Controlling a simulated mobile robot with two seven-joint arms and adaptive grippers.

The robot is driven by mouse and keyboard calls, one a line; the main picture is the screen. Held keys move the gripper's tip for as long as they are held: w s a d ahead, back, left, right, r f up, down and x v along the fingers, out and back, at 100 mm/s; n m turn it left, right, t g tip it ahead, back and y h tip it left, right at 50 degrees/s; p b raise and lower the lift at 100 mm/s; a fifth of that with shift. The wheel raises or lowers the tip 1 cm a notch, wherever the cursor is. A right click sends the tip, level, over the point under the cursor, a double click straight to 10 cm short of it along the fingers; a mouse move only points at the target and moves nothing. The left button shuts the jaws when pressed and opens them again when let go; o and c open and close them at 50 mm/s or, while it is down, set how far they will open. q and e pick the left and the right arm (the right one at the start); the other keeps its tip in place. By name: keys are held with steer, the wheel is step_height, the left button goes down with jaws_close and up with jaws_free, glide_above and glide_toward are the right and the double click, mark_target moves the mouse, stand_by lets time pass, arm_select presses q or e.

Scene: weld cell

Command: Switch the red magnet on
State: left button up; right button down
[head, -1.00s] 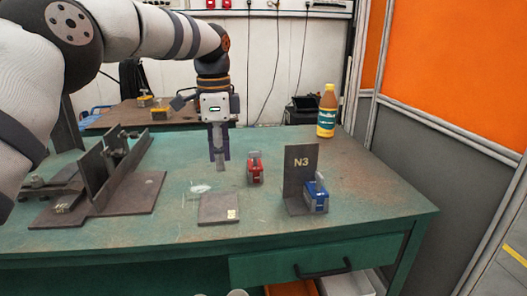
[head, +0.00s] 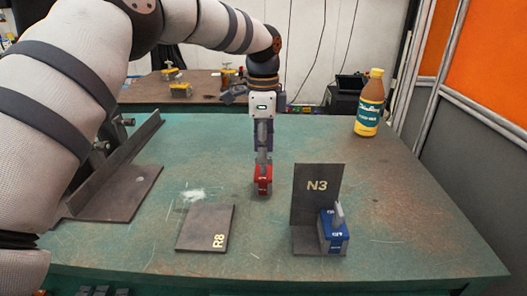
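The red magnet (head: 263,183), a small red block, stands on the green table behind the steel plates. My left gripper (head: 263,155) points straight down over it, with its fingertips at the magnet's top. The fingers show edge-on, one in front of the other, so I cannot tell the gap between them or whether they touch the magnet. The magnet's grey lever is hidden or merges with the fingers, so its position is unclear. My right gripper is not in view.
A blue magnet (head: 334,234) with a grey lever sits against the upright N3 plate (head: 316,192). The flat R8 plate (head: 204,228) lies front left. An angled steel fixture (head: 115,178) stands left. A yellow bottle (head: 370,103) stands back right. The table (head: 420,215) is clear at right.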

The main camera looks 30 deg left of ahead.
arm_select(q)
steer(key=shift+f, duration=1)
jaws_close()
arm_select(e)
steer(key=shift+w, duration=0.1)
arm_select(q)
steer(key=shift+r, duration=0.1)
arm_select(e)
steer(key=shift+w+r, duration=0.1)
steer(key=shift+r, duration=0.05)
arm_select(q)
steer(key=n, duration=0.3)
steer(key=shift+p, duration=0.4)
steer(key=n, duration=0.4)
steer(key=shift+n, duration=0.4)
steer(key=n, duration=0.5)
steer(key=shift+n, duration=2.5)
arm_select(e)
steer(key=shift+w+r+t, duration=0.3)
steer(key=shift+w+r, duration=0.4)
